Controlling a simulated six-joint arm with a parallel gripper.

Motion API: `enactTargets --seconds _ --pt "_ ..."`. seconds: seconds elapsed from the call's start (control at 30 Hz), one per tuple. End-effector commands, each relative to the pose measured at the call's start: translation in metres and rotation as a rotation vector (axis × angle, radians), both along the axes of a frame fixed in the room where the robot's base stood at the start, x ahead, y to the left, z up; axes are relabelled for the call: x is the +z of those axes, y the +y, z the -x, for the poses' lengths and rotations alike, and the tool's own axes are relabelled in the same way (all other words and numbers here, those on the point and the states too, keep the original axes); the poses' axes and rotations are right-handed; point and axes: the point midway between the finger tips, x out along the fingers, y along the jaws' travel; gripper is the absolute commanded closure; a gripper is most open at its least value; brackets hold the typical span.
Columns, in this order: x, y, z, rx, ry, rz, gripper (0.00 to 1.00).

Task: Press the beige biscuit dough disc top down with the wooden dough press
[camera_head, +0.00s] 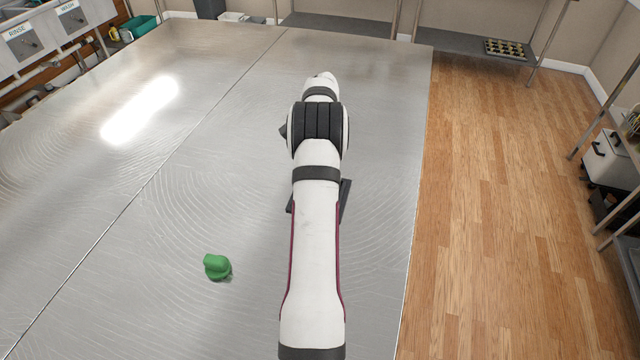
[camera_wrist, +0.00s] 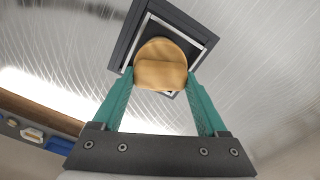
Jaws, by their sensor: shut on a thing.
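My gripper (camera_wrist: 160,76) shows in the wrist view, its two teal fingers shut on the round tan wooden dough press (camera_wrist: 161,52). The press is over a dark square board or tray (camera_wrist: 125,45) with a light inner border. I cannot tell whether the press touches anything under it. No beige dough disc is visible; the press covers the middle of the square. In the head view my arm hides the gripper and press, and only edges of the dark square (camera_head: 345,198) show beside it.
A small green object (camera_head: 217,267) sits on the metal table (camera_head: 120,220), left of my arm. The table is otherwise mostly clear. Its right edge drops to a wooden floor (camera_head: 500,200). Shelves with a dotted tray (camera_head: 505,49) stand at the back right.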

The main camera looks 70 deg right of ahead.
Motion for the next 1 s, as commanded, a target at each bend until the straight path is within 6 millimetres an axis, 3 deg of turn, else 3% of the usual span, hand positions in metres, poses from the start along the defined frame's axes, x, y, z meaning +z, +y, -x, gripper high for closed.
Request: enactTargets --seconds 0.7,1.0 --pt "-0.025 0.000 0.000 0.000 0.000 0.000 0.87" --pt "-0.025 0.000 0.000 0.000 0.000 0.000 0.87"
